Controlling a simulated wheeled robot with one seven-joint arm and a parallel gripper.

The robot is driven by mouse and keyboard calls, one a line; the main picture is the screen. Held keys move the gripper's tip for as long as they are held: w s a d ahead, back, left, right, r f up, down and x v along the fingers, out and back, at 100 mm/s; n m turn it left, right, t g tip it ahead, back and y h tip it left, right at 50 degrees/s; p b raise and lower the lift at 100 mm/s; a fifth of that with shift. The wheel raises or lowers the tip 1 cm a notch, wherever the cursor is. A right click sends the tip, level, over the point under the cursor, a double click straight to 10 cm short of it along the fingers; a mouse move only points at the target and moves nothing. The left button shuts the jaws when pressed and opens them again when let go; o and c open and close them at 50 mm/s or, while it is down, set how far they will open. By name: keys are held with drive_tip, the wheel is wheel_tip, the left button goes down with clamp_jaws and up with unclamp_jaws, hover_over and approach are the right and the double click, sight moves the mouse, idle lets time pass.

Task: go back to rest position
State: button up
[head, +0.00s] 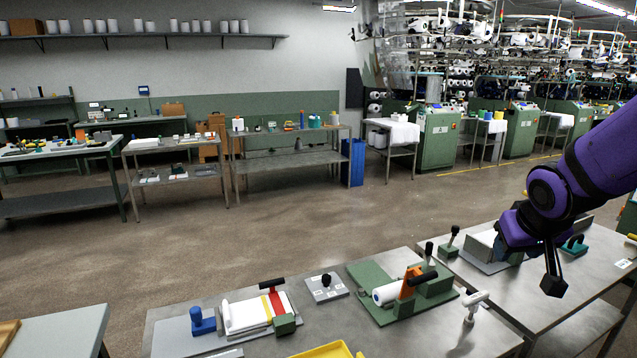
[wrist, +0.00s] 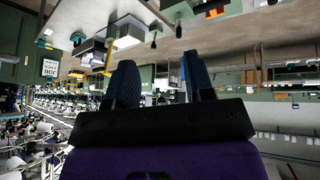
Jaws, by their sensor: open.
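My gripper (wrist: 162,78) shows in the wrist view with two dark blue fingers standing apart and nothing between them. In the head view my purple arm reaches in from the right edge, and its end with the gripper (head: 503,249) hangs over the right-hand metal table (head: 560,305). The fingers are mostly hidden there by the wrist. A grey fixture with a white sheet (head: 480,240) lies just left of and behind the gripper; I cannot tell how far apart they are. The wrist view is upside down and shows tables and machines at a distance.
The near table (head: 370,336) carries a blue-knobbed block (head: 201,322), a white roll fixture (head: 245,315), a black-knobbed plate (head: 326,287), a green clamp fixture (head: 405,290), a white-handled tool (head: 474,305) and a yellow tray (head: 325,350). The floor (head: 270,230) behind is clear.

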drive_tip(key=s+a+r+y, duration=0.1)
drive_tip(key=s+a+r, duration=0.1)
drive_tip(key=s+r, duration=0.3)
drive_tip(key=s+a+r+g, duration=0.1)
drive_tip(key=s+a+r, duration=0.2)
drive_tip(key=s, duration=1)
wheel_tip(320, 180, up, 3)
drive_tip(key=shift+s+f+y, duration=0.15)
drive_tip(key=shift+f+y, duration=0.05)
drive_tip(key=shift+y, duration=0.2)
idle(0.8)
